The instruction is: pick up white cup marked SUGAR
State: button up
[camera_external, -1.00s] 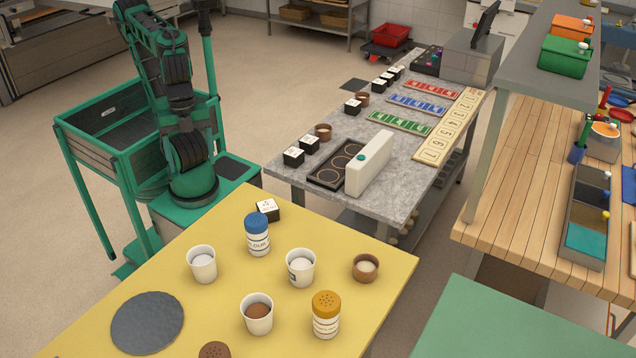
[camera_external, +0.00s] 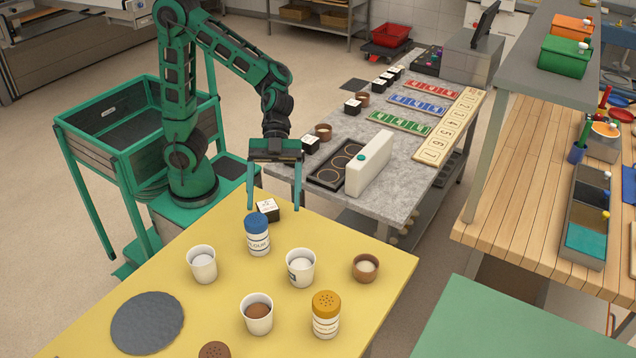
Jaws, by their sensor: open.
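Three white cups stand upright on the yellow table (camera_external: 385,275). One white cup (camera_external: 202,265) with pale contents is at the left. Another white cup (camera_external: 300,268) with pale contents and a partly visible dark mark is at the right. A third white cup (camera_external: 257,314) holds something brown. I cannot read SUGAR on any of them. My gripper (camera_external: 273,208) is open and empty, pointing down above the table's far edge, close to the blue-lidded FLOUR shaker (camera_external: 258,236) and behind the cups.
A white-topped dark cube (camera_external: 267,209) sits by the far edge, near my fingers. A brown bowl (camera_external: 366,267), an orange-lidded shaker (camera_external: 326,314), a brown-topped item (camera_external: 214,350) and a dark round mat (camera_external: 147,322) are also on the table. A grey counter stands behind.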

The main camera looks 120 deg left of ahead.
jog(key=w+a+t+h, duration=0.1)
jog(key=w+a+t, duration=0.1)
jog(key=w+a, duration=0.2)
send_near(303, 280)
jog(key=x, duration=0.5)
jog(key=shift+s+f, duration=0.15)
jog(key=shift+f, duration=0.2)
jog(key=shift+r+x, duration=0.2)
jog(key=shift+x, duration=2.45)
jog(key=c, duration=1.2)
